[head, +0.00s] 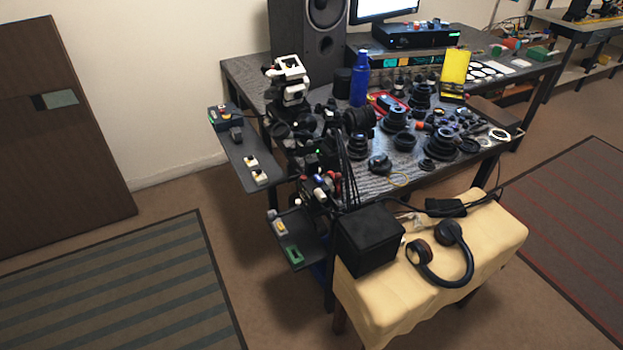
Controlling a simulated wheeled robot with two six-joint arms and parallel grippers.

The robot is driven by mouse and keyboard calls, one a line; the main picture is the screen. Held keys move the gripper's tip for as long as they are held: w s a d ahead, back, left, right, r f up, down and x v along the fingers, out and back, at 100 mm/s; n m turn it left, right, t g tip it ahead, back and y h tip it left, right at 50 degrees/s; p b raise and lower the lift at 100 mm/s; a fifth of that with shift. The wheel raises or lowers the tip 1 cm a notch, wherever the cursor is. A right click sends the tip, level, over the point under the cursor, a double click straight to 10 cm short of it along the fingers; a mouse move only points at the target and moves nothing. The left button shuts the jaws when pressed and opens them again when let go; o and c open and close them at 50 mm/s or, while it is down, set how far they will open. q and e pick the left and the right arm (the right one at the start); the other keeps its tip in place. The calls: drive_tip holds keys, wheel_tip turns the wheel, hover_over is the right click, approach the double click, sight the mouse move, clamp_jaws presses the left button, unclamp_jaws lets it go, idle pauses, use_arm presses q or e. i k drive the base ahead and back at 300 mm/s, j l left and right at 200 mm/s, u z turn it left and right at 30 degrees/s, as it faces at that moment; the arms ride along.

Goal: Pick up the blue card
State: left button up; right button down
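I cannot make out a blue card in the head view. The clearly blue things on the cluttered workbench (240,77) are an upright blue bottle (360,82) and a small blue item (388,103) at a red tray (376,97). The blue item is too small to identify. Neither of my grippers shows in this view.
Lens parts (440,146) crowd the bench. A white and black mechanism (290,80) stands at its left. A black box (368,240) and headphones (455,268) lie on a cloth-covered table (490,250) in front.

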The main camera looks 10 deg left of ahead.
sight(319, 181)
drive_tip(key=z, duration=1.75)
drive_tip(key=j+z, duration=0.15)
drive_tip(key=j, duration=0.45)
drive_tip(key=j+z, duration=0.15)
drive_tip(key=j, duration=0.45)
drive_tip(key=k+j+z, duration=0.15)
drive_tip(key=j, duration=0.4)
drive_tip(key=k+j+z, duration=0.15)
drive_tip(key=j, duration=0.45)
drive_tip(key=k+j, duration=0.1)
drive_tip(key=j, duration=0.4)
drive_tip(key=k+j, duration=0.1)
drive_tip(key=j, duration=0.45)
drive_tip(key=k+j, duration=0.1)
drive_tip(key=j, duration=0.4)
